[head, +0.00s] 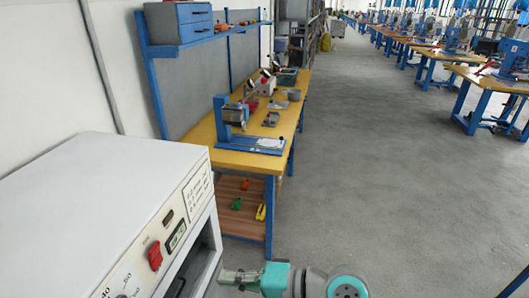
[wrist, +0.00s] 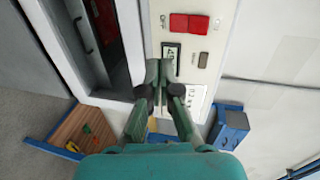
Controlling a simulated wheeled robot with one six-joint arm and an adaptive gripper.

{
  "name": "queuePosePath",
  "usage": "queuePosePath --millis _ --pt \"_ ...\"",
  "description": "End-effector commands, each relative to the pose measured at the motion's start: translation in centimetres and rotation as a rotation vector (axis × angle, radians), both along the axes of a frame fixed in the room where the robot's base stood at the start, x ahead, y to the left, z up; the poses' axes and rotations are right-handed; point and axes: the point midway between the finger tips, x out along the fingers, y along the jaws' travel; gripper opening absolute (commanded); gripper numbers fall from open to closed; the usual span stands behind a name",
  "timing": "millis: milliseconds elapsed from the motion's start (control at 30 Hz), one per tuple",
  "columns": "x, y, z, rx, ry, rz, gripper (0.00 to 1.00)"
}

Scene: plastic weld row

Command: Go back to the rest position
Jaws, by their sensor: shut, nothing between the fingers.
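My gripper (head: 232,276) is at the bottom of the head view, low beside the front of a white machine (head: 95,190). Its fingers point left toward the machine's dark front opening (head: 190,268). In the wrist view the gripper (wrist: 161,72) has its fingertips together with nothing between them. They lie in front of the machine's panel, just below a small display (wrist: 171,52) and a red switch (wrist: 189,23). I cannot tell whether the fingertips touch the panel.
A yellow-topped workbench (head: 205,130) with a blue press (head: 230,115) stands beyond the machine. Small coloured items lie on its lower shelf (head: 225,195). Blue-legged tables (head: 482,78) line the far right. The grey floor (head: 385,170) between is clear.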

Motion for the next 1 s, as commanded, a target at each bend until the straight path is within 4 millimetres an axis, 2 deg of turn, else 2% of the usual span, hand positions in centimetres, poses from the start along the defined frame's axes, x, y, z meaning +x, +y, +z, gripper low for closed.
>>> queuePosePath --millis 133,267,400,567,800,1000 --pt "0.0 -0.7 -1.9 -0.003 0.000 -0.060 0.00" --pt "-0.1 -2.4 -5.3 -0.020 -0.016 -0.179 0.00" --pt "-0.7 -4.9 -9.3 -0.063 -0.052 -0.328 0.00" --pt "-2.2 -8.4 -13.4 -0.141 -0.108 -0.483 0.00" --pt "-6.0 -14.0 -18.2 -0.304 -0.222 -0.676 0.00" --pt "-10.4 -18.7 -20.4 -0.473 -0.337 -0.791 0.00"
